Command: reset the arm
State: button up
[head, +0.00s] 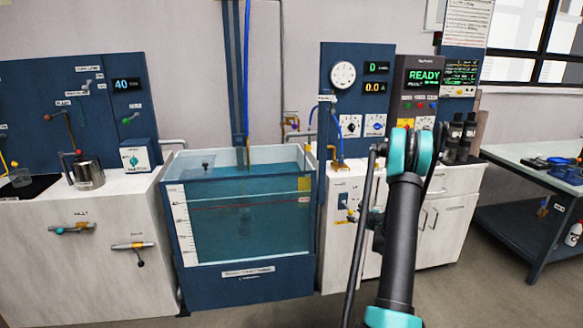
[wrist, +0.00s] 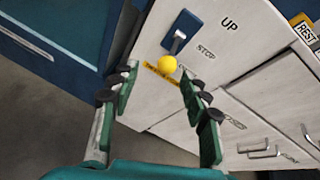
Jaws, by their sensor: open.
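My gripper (wrist: 158,78) is open in the wrist view, with one green-padded finger on each side. A lever with a yellow ball knob (wrist: 168,66) shows between and around the fingertips, and neither finger visibly touches it. I cannot tell how deep the knob lies between them. The lever comes from a blue plate (wrist: 181,34) on the white cabinet front, by "UP" and "STOP" labels. In the head view my arm (head: 402,235) reaches toward that cabinet (head: 450,225), and my gripper is mostly hidden behind it.
A water-filled tank (head: 245,270) stands left of the cabinet. A bench (head: 110,235) with a pot (head: 88,174) and valves is at the far left. A blue control panel (head: 340,110) and a "READY" display (head: 424,76) stand behind. A side table (head: 520,160) is at right.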

jog(key=s+a+r+n+g, duration=0.3)
jog(key=s+a+r+n, duration=0.3)
jog(key=s+a+n, duration=0.3)
jog(key=s+a+r+n+g, duration=0.2)
jog(key=s+a+r+n, duration=0.5)
jog(key=s, duration=0.5)
jog(key=s+a+f+n+g+h, duration=0.1)
jog(key=s+a+f+n+g, duration=0.1)
jog(key=s+n, duration=0.5)
jog(key=s+a+f+n+g+h, duration=0.1)
jog(key=s+n, duration=0.6)
jog(key=s, duration=1.3)
jog(key=shift+a+f+g+h, duration=0.3)
jog(key=shift+a+f+g, duration=0.1)
jog(key=shift+a+f, duration=0.15)
